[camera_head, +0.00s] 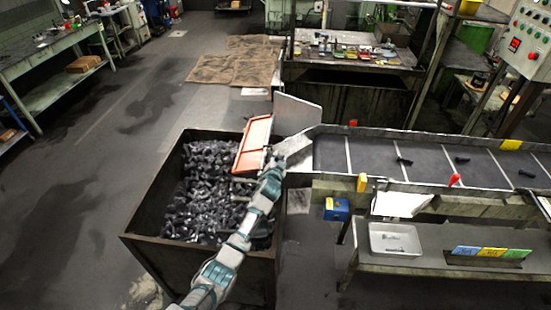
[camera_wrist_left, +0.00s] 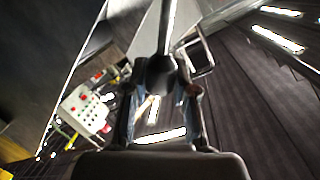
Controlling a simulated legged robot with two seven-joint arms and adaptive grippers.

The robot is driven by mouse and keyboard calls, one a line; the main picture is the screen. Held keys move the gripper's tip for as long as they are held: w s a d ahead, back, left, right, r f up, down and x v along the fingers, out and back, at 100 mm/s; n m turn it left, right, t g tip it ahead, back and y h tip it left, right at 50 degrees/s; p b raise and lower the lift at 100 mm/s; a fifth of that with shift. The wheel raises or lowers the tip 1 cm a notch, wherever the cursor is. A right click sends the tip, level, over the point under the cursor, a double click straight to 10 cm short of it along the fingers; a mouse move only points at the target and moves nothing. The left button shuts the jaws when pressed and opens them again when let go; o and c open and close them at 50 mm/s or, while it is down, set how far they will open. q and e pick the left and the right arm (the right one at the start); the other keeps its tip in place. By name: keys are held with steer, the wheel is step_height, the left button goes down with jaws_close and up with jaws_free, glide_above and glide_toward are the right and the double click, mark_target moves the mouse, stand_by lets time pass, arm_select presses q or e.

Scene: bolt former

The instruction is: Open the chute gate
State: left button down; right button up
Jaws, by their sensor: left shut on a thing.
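The chute stands at the left end of the conveyor (camera_head: 345,155), above the bin. My left gripper (camera_head: 273,172) is at the chute mouth, just right of the orange-red plate. In the left wrist view, its fingers (camera_wrist_left: 160,88) are shut on a dark rounded handle (camera_wrist_left: 157,72) in front of a grey plate edge. The gripper hides part of the chute mouth. My right gripper is not in view.
A rusty bin (camera_head: 150,245) full of dark bolts stands under the chute. Several bolts lie on the conveyor belt. A side table with a white tray (camera_head: 394,239) stands at right, near a blue box (camera_head: 336,209).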

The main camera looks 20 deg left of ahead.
arm_select(q)
steer(key=shift+s+d+f, duration=0.1)
steer(key=shift+f, duration=0.35)
steer(key=c, duration=0.9)
jaws_free()
steer(key=shift+r, duration=0.15)
steer(key=shift+s+d+r, duration=0.1)
steer(key=shift+s+r, duration=0.05)
steer(key=shift+s, duration=0.15)
steer(key=v, duration=1.1)
